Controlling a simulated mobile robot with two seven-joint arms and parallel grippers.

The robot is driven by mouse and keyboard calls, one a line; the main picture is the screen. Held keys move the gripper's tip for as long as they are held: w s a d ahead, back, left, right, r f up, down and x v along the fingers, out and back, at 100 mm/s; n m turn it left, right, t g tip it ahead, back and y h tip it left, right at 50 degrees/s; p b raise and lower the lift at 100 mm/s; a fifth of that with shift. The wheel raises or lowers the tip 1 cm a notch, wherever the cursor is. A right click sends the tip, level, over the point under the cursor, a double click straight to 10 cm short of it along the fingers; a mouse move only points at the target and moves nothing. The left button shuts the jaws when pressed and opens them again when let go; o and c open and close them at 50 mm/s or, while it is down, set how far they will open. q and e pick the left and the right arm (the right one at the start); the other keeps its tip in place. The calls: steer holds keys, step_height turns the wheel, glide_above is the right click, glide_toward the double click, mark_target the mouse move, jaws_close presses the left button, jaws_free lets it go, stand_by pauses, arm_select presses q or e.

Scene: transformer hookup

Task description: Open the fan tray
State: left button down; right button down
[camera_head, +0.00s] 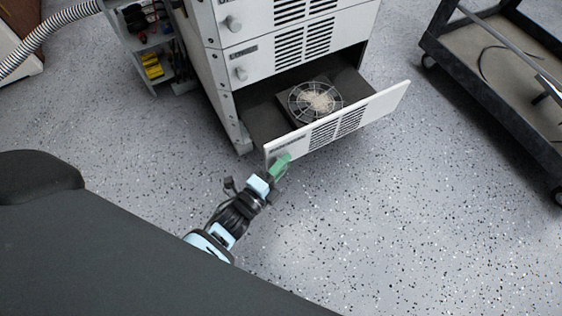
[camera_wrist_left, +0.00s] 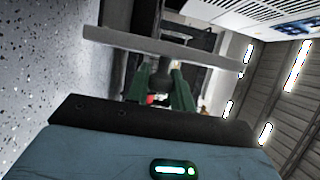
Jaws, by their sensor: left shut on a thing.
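The fan tray (camera_head: 340,130) is the lowest drawer of the white cabinet and is pulled well out. A round fan with a wire guard (camera_head: 315,101) sits inside it. My left gripper (camera_head: 281,165) is at the left end of the tray's front panel. In the left wrist view, its green fingers (camera_wrist_left: 163,92) are shut on a dark round knob (camera_wrist_left: 160,78) in front of the pale panel edge (camera_wrist_left: 165,45). In the head view the fingers hide the knob. My right gripper is in neither view.
The cabinet's upper drawers (camera_head: 290,55) are closed, with similar knobs. A black cart (camera_head: 490,75) stands at the right. A small shelf with tools (camera_head: 150,45) is left of the cabinet. The speckled floor in front of the tray is clear.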

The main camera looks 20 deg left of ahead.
arm_select(q)
steer(key=shift+s+d+f, duration=0.1)
steer(key=shift+s+d, duration=0.1)
steer(key=shift+d, duration=0.05)
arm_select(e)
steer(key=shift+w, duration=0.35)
arm_select(q)
steer(key=c, duration=1.3)
jaws_free()
steer(key=shift+a, duration=0.1)
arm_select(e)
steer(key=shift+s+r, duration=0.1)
arm_select(q)
steer(key=p+v, duration=0.2)
steer(key=v, duration=0.5)
steer(key=shift+s+a, duration=0.1)
steer(key=shift+s, duration=0.25)
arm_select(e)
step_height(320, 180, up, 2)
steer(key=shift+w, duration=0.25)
